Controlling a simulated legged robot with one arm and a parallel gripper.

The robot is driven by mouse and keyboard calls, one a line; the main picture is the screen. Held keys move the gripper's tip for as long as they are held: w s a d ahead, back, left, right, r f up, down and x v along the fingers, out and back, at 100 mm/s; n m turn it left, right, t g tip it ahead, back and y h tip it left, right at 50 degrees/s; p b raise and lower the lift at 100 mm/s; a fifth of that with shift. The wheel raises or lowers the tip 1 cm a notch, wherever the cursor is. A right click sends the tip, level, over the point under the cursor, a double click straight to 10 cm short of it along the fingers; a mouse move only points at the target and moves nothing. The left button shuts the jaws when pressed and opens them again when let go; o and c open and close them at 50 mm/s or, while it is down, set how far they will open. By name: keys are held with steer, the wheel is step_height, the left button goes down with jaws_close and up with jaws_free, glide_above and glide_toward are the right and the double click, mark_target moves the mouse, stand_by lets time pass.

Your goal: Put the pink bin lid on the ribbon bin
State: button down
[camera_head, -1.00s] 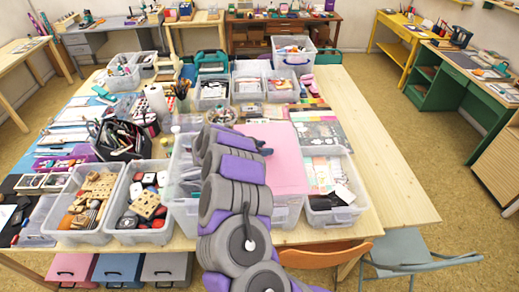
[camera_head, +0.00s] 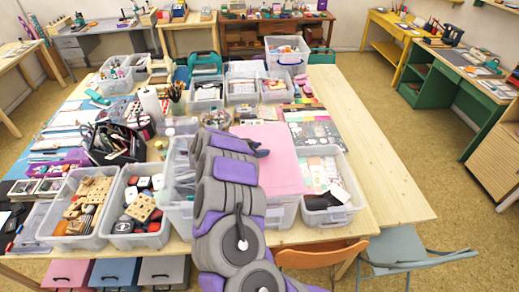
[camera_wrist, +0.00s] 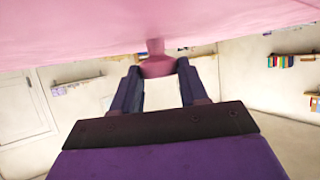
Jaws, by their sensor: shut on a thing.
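The flat pink bin lid (camera_head: 285,160) shows to the right of my arm in the head view, over a large clear bin (camera_head: 283,214), likely the ribbon bin. The bin's left part (camera_head: 178,180) shows uncovered beside my arm; my arm hides its middle. I cannot tell whether the lid touches the rim. In the wrist view the lid's pink face (camera_wrist: 80,45) fills the top, with its knob between the fingers of my gripper (camera_wrist: 157,70). My gripper is shut on the knob. In the head view its end is at the lid's left side.
A clear bin of papers (camera_head: 333,212) stands close on the right. Bins of stamps (camera_head: 150,238) and wooden blocks (camera_head: 60,238) stand on the left. More bins are behind. The table's right side (camera_head: 385,185) is bare. An orange chair (camera_head: 320,256) is at the front edge.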

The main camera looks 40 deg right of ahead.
steer(key=shift+a+r, duration=0.2)
steer(key=shift+a, duration=0.8)
steer(key=shift+r+x, duration=0.15)
steer(key=shift+x, duration=0.95)
steer(key=shift+r+x, duration=0.2)
steer(key=shift+x, duration=0.85)
steer(key=shift+a+r, duration=0.2)
steer(key=shift+a, duration=0.4)
steer(key=shift+d+f, duration=0.25)
steer(key=shift+d, duration=0.15)
steer(key=shift+d+f, duration=0.15)
steer(key=shift+f, duration=0.1)
steer(key=c, duration=0.5)
jaws_free()
steer(key=shift+f, duration=0.1)
